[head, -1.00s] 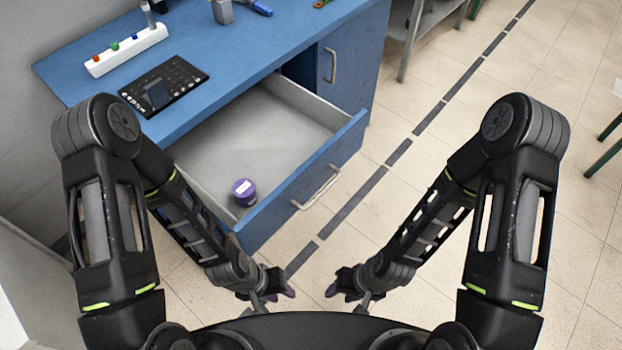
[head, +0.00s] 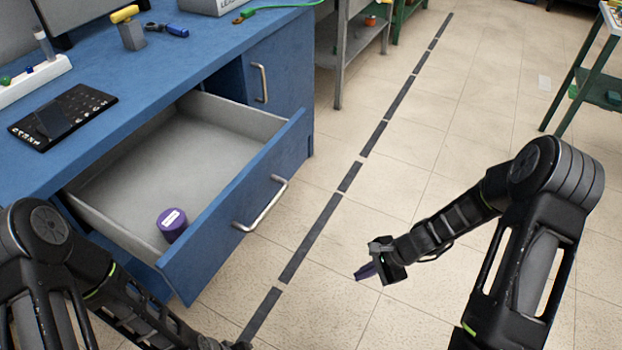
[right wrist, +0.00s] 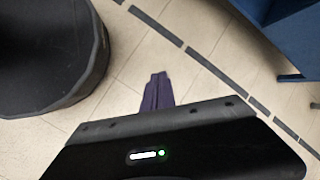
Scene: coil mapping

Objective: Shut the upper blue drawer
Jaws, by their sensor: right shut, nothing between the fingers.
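The upper blue drawer (head: 222,228) stands pulled out of the blue desk in the head view, with a silver bar handle (head: 262,206) on its front. A purple round container (head: 172,223) with a white label lies inside it, near the front left. My right gripper (head: 366,271) is shut and empty over the floor, to the right of the drawer front and apart from it. Its closed purple fingers also show in the right wrist view (right wrist: 157,92). My left arm is at the lower left; its gripper is at the bottom edge, too cut off to read.
The blue desk (head: 95,95) carries a black keypad device (head: 63,118), a white strip with coloured knobs and small tools. A closed cabinet door (head: 278,85) is beside the drawer. A green-framed table (head: 597,75) stands at the right. The tiled floor before the drawer is clear.

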